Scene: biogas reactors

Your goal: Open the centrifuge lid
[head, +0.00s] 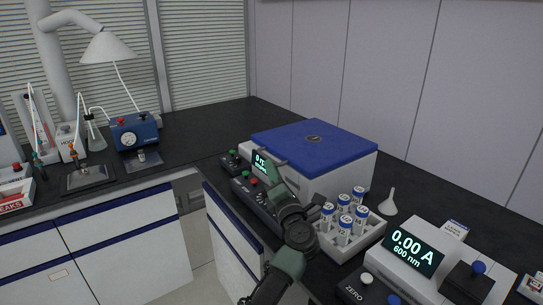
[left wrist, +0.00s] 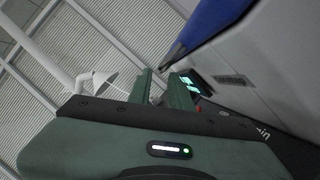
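The centrifuge (head: 345,178) is a white box on the dark bench, with a flat blue lid (head: 313,145) lying down on its top. In the left wrist view the lid's blue edge (left wrist: 208,28) slants across the top, above the pale body (left wrist: 265,65). My left gripper (head: 268,168) is in front of the centrifuge, near its control panel and below the lid's front edge. In the left wrist view its two green fingers (left wrist: 162,80) stand apart with nothing between them. The fingertips appear close to the lid's edge; contact cannot be told. My right gripper is not in view.
A white rack (head: 352,248) with several blue-capped tubes stands right of my left arm. A funnel (head: 388,203) and a photometer (head: 412,255) stand farther right. A blue gauge box (head: 135,132) and glassware are on the left bench. Bench behind the centrifuge is clear.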

